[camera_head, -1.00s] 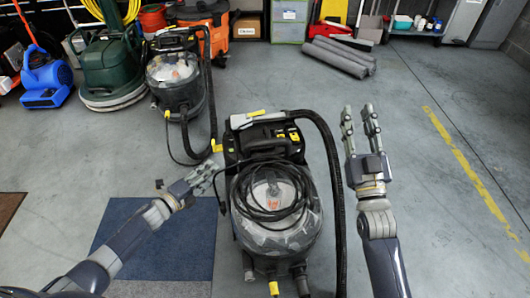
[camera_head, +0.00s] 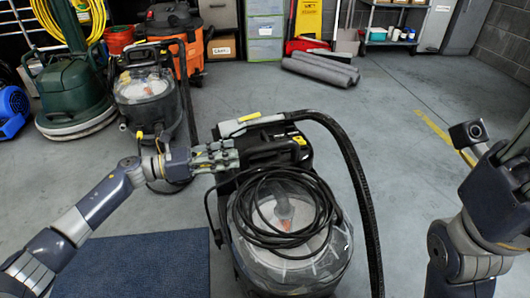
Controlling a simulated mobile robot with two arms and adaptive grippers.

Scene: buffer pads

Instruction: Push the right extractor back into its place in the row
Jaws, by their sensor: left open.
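The right extractor (camera_head: 300,262) stands upright in the near middle of the head view, with a clear tank, a coiled black cable (camera_head: 262,236) on top and a grey-and-yellow handle (camera_head: 245,124) at its far end. My left gripper (camera_head: 232,156) is open at the extractor's upper left side, just below the handle. Its fingers overlap the black body in the picture; I cannot tell if they touch it. My right arm (camera_head: 470,235) is at the right edge, and its fingers do not show. A similar extractor (camera_head: 145,88) stands farther back on the left.
A green floor machine (camera_head: 72,92), a blue blower (camera_head: 10,112) and an orange vacuum (camera_head: 180,30) stand back left. Grey rolls (camera_head: 320,70) lie on the floor behind. A blue mat (camera_head: 140,268) lies front left. The floor right of the extractor is clear.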

